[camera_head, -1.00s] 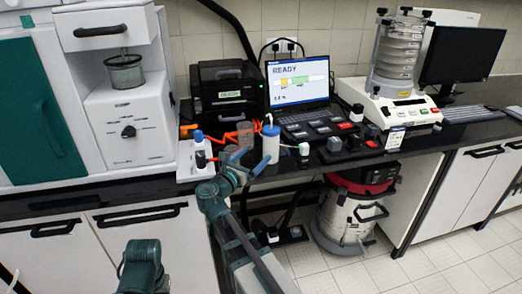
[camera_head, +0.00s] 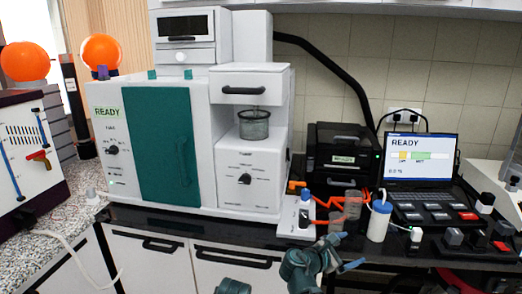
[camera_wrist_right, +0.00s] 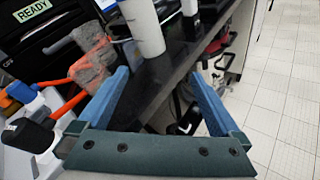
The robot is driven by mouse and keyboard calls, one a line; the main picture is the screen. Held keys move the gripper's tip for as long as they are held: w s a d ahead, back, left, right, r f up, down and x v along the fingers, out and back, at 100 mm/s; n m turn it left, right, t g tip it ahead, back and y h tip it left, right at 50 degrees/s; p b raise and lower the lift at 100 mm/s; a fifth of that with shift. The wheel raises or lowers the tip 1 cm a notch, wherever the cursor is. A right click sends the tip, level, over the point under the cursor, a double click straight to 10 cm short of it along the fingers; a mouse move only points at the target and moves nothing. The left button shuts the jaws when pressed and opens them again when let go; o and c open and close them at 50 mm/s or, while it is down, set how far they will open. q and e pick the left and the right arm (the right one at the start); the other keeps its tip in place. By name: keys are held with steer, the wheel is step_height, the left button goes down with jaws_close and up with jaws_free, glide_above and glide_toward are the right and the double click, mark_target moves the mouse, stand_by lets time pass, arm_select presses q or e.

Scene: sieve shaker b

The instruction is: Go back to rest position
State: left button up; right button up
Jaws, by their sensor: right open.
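My right gripper (camera_head: 344,253) is in front of the bench's front edge in the head view, below the small bottles. In the right wrist view its two blue fingers (camera_wrist_right: 157,80) stand wide apart with nothing held between them. A white bottle with a blue cap (camera_head: 378,222) stands on the bench, up and right of the gripper. It also shows beyond the fingers in the right wrist view (camera_wrist_right: 143,28). A teal part of my own arm shows at the bottom edge of the head view. My left gripper is not in view.
Orange-handled tools (camera_head: 330,203) and a white block (camera_head: 297,217) lie near the bench edge (camera_head: 170,222). Behind stand a white cabinet with a teal door (camera_head: 165,150), a black printer (camera_head: 342,150) and a laptop (camera_head: 420,160). Tiled floor (camera_wrist_right: 285,90) is clear at right.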

steer(key=s+a+f+m+g+y+p, duration=0.3)
steer(key=s+a+m+y, duration=0.3)
steer(key=s+a, duration=0.3)
steer(key=s+a+f+m+g+y+p, duration=0.4)
steer(key=s+a+m, duration=0.5)
steer(key=a, duration=0.5)
steer(key=shift+s+a+m+y+p, duration=0.3)
steer(key=shift+s+y+p, duration=0.15)
steer(key=shift+y, duration=0.55)
